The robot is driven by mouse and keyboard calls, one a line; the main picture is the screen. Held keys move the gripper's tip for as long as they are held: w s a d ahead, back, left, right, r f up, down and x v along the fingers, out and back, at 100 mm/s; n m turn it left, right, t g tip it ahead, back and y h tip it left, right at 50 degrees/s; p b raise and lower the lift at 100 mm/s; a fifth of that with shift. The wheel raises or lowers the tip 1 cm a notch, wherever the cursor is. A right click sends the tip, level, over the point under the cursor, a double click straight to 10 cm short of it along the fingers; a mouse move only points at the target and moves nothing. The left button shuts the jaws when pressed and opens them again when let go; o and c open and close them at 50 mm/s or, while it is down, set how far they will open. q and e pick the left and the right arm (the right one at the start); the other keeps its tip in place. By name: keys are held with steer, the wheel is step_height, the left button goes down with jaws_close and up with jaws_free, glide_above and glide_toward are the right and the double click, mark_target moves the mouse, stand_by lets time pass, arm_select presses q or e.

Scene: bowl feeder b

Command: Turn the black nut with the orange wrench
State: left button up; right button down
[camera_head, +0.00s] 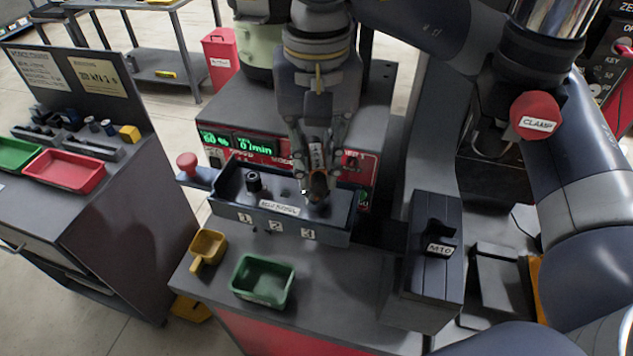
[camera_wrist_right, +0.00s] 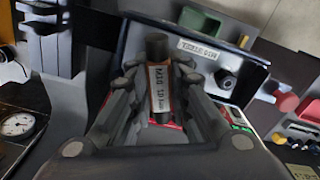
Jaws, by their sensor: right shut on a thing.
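My right gripper (camera_head: 318,188) points down at the right end of a dark tray-like fixture (camera_head: 281,222). It is shut on an upright tool with a dark end and a white label, which shows between the fingers in the right wrist view (camera_wrist_right: 158,85). A little orange shows near the tool in the head view, so it looks like the orange wrench (camera_head: 317,157). Its lower end is hard to make out. A black nut-like piece (camera_head: 254,183) stands at the left end of the fixture, apart from the gripper; it also shows in the right wrist view (camera_wrist_right: 226,78). My left gripper is not in view.
A green bin (camera_head: 262,281) and a yellow scoop (camera_head: 208,247) sit on the bench in front. A red-knobbed lever (camera_head: 187,161) is left of the fixture. A dark block (camera_head: 434,262) stands at right. A control panel (camera_head: 270,148) rises behind.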

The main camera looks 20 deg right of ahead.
steer(key=shift+n, duration=0.5)
steer(key=shift+r, duration=0.15)
steer(key=shift+r+p, duration=2)
steer(key=shift+r, duration=0.4)
